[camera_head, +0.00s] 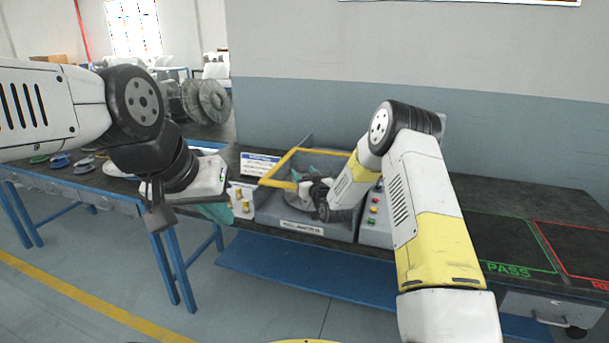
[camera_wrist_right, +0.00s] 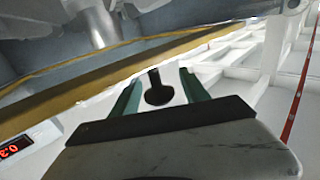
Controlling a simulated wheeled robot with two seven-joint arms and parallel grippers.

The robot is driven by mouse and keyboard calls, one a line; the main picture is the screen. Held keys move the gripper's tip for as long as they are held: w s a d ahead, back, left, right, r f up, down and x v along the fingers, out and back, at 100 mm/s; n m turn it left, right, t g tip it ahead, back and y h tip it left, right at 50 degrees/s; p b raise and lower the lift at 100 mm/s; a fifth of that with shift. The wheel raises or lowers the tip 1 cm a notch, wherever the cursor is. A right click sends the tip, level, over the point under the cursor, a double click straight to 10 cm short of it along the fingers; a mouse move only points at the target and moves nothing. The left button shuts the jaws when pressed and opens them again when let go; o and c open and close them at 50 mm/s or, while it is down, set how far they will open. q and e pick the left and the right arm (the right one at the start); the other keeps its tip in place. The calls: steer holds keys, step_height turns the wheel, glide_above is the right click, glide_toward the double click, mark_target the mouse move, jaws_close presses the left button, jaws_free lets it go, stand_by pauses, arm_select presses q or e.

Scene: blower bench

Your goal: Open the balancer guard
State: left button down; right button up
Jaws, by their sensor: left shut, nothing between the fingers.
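The balancer (camera_head: 287,212) is a grey box on the bench. Its guard shows as a yellow frame (camera_head: 279,166) around the top; my right arm hides its right part, and I cannot tell how far it is raised. My right gripper (camera_head: 303,175) is at the guard, partly hidden. In the right wrist view its two green fingers (camera_wrist_right: 158,92) are apart, with a black knob-like piece (camera_wrist_right: 157,94) between them and no clear contact. The yellow frame (camera_wrist_right: 110,73) runs just beyond the fingertips. My left gripper (camera_head: 216,212) is shut and empty, left of the balancer by the bench's front edge.
A control box with coloured buttons (camera_head: 374,215) stands right of the balancer. A white block with brass pieces (camera_head: 242,202) stands to its left. A green PASS area (camera_head: 508,243) and a red-edged area (camera_head: 575,250) on the right bench are empty. A red digital display (camera_wrist_right: 15,147) shows in the wrist view.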

steer(key=v, duration=0.7)
steer(key=shift+s+d, duration=0.15)
steer(key=shift+s, duration=0.25)
steer(key=v, duration=0.3)
steer(key=shift+f, duration=0.3)
steer(key=x, duration=0.7)
steer(key=shift+w, duration=0.3)
jaws_close()
